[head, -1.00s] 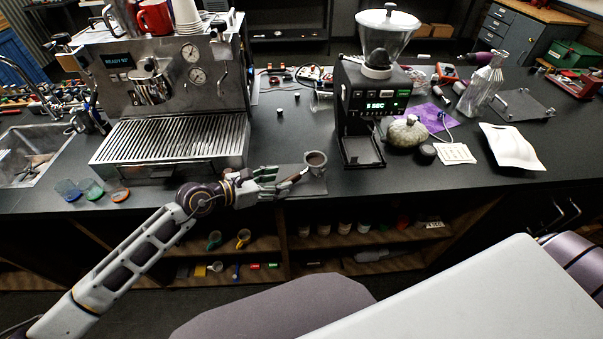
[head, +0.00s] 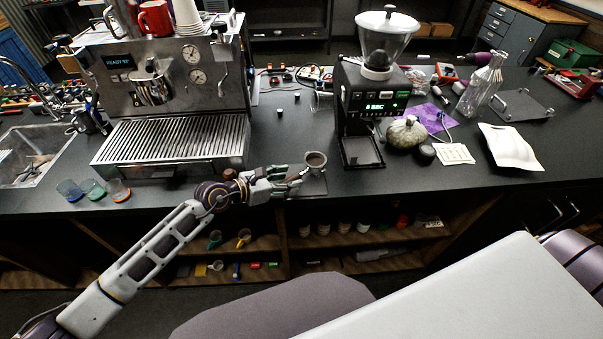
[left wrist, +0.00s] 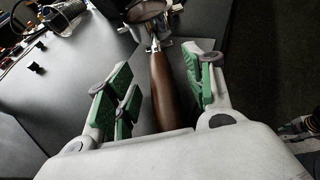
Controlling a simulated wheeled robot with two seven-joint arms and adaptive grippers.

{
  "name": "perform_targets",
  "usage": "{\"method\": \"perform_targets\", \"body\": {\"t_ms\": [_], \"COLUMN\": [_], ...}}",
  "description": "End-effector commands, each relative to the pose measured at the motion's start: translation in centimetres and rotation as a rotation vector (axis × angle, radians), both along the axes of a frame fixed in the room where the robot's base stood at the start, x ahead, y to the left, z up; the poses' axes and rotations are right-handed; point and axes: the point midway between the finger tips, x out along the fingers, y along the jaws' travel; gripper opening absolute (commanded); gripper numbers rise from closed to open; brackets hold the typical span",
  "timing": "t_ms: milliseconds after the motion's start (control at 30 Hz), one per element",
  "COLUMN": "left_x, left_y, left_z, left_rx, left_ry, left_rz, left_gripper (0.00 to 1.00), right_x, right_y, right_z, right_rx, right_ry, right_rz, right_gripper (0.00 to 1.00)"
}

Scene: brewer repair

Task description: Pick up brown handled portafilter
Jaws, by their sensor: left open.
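The brown handled portafilter (head: 316,160) sits at the counter's front edge, on a dark flat mat (head: 314,185), between the espresso machine and the grinder. In the left wrist view its brown handle (left wrist: 163,88) points toward my palm, and its metal basket (left wrist: 146,10) is at the top, partly cut off. My left gripper (head: 291,174) is open, with the handle between its green-padded fingers in the left wrist view (left wrist: 160,82). Gaps show on both sides of the handle. My right gripper is not in view.
The espresso machine (head: 175,90) stands left, with several small coloured cups (head: 92,188) in front. The grinder (head: 365,105) stands right of the portafilter, with a round lidded pot (head: 407,134) beside it. Open shelves (head: 340,245) lie below the counter edge.

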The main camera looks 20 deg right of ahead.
Motion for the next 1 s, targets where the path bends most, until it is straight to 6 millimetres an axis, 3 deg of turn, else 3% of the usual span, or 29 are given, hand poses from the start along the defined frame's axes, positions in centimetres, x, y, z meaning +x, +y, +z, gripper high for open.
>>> {"method": "perform_targets", "body": {"t_ms": [200,700,1000], "left_x": [0.27,0.29,0.29], "left_y": [-1.09,-1.18,-1.17], "left_z": [-0.45,-0.54,-0.53], "left_rx": [0.001,0.001,0.000], "left_ry": [-0.001,-0.001,-0.001], "left_rz": [0.000,0.000,0.000], "left_gripper": [0.52,0.52,0.16], "right_x": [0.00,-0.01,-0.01], "right_y": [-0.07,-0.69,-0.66], "right_z": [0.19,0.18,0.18], "right_rx": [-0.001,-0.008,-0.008], "right_ry": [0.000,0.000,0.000], "right_rz": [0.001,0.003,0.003], "right_gripper": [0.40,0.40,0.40]}}
